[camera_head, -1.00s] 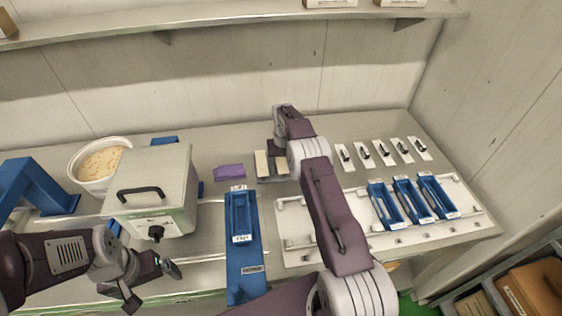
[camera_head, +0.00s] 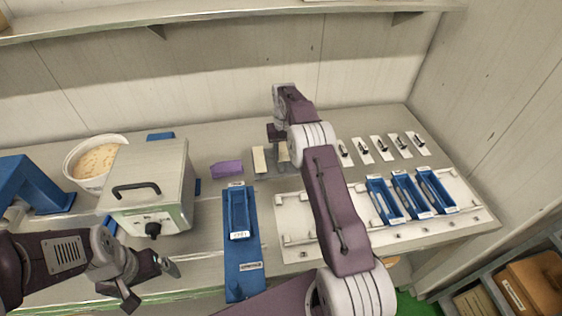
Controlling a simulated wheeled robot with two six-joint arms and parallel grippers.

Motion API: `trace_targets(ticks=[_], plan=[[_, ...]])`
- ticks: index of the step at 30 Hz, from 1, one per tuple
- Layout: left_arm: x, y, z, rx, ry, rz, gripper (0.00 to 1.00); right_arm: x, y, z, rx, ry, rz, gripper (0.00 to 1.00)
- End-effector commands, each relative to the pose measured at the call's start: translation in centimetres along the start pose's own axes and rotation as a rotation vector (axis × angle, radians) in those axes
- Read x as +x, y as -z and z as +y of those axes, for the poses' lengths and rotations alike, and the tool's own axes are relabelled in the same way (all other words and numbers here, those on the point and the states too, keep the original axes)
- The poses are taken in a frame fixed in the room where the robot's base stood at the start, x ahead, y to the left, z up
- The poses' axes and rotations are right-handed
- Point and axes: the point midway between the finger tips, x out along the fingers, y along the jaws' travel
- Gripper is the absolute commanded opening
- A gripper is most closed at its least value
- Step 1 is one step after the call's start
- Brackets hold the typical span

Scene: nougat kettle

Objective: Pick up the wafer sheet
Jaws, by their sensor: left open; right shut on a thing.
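Two pale cream wafer pieces are at the back middle of the bench. The left wafer sheet (camera_head: 259,160) rests on a small grey holder (camera_head: 268,175). My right gripper (camera_head: 279,138) is shut on the right wafer sheet (camera_head: 283,153), just above or at the holder; the arm link partly hides it, so I cannot tell how far it is raised. My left gripper (camera_head: 152,284) is open and empty at the front left, in front of the metal box.
A metal box with a handle (camera_head: 150,180) and a bowl (camera_head: 93,162) stand at the left. A purple block (camera_head: 227,169) is beside the holder. A blue mould (camera_head: 240,212) is in front. More blue moulds (camera_head: 384,198) sit in a white rack (camera_head: 293,224) at the right.

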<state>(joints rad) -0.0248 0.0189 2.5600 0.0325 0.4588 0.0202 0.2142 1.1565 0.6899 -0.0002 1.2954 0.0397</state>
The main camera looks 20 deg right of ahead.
Motion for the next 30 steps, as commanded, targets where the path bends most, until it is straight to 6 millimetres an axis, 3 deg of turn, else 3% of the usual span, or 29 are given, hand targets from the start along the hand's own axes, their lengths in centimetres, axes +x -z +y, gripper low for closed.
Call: trace_targets(ticks=[9,15,24,30], plan=[[2.5,-0.3,-0.1,0.0,0.0,0.0,0.98,-3.7,-3.8,5.5,0.004,0.0,0.002,0.01],[2.9,-0.3,-0.1,0.0,0.0,0.0,0.98,-5.4,-5.3,7.8,0.002,0.0,0.002,0.01],[3.0,-0.3,-0.1,0.0,0.0,0.0,0.98,-6.2,-6.0,8.8,0.0,0.0,-0.001,0.01],[3.0,-0.3,-0.1,0.0,0.0,0.0,0.98,-6.2,-5.4,8.8,0.009,0.0,0.001,0.01]])
